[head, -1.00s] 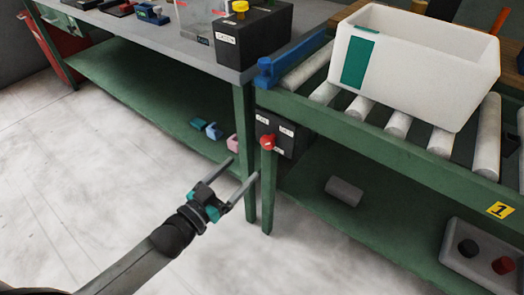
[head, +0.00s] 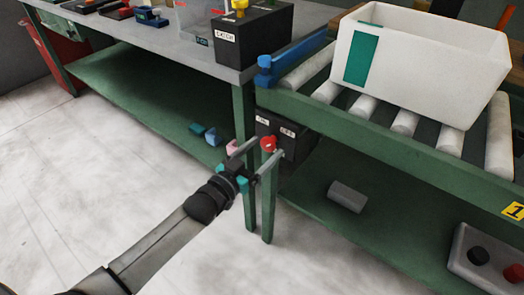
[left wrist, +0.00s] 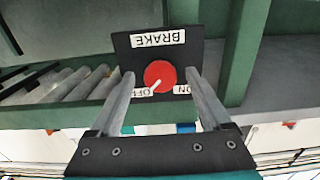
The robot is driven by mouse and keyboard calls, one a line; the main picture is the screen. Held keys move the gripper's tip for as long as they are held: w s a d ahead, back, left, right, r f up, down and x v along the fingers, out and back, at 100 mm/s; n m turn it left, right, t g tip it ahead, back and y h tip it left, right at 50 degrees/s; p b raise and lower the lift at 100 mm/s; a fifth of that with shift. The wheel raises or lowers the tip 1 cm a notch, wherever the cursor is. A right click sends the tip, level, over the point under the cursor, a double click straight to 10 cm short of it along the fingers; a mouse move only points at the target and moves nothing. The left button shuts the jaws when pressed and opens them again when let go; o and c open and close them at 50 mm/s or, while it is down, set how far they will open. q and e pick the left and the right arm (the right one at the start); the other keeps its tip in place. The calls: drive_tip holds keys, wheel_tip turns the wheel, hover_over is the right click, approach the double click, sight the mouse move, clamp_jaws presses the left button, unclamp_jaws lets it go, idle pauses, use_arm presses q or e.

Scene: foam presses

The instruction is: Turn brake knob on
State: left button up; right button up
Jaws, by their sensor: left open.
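The red brake knob (head: 268,143) sits on a dark box (head: 296,146) under the near corner of the roller conveyor. In the left wrist view the knob (left wrist: 160,73) shows on a black plate labelled BRAKE (left wrist: 158,39), upside down. Its white pointer aims toward the OFF label (left wrist: 138,92); the ON label (left wrist: 183,90) is on the other side. My left gripper (head: 268,149) is open, its two fingers reaching toward the knob, one on each side. I cannot tell whether they touch it. My right gripper is not in view.
The green conveyor frame (head: 400,153) with rollers and a white bin (head: 420,75) is above the knob. A green table leg (head: 243,120) stands close to my left gripper. A grey cylinder (head: 347,196) lies on the lower shelf. Pale floor at left is free.

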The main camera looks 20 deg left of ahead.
use_arm(q)
clamp_jaws()
idle(0.7)
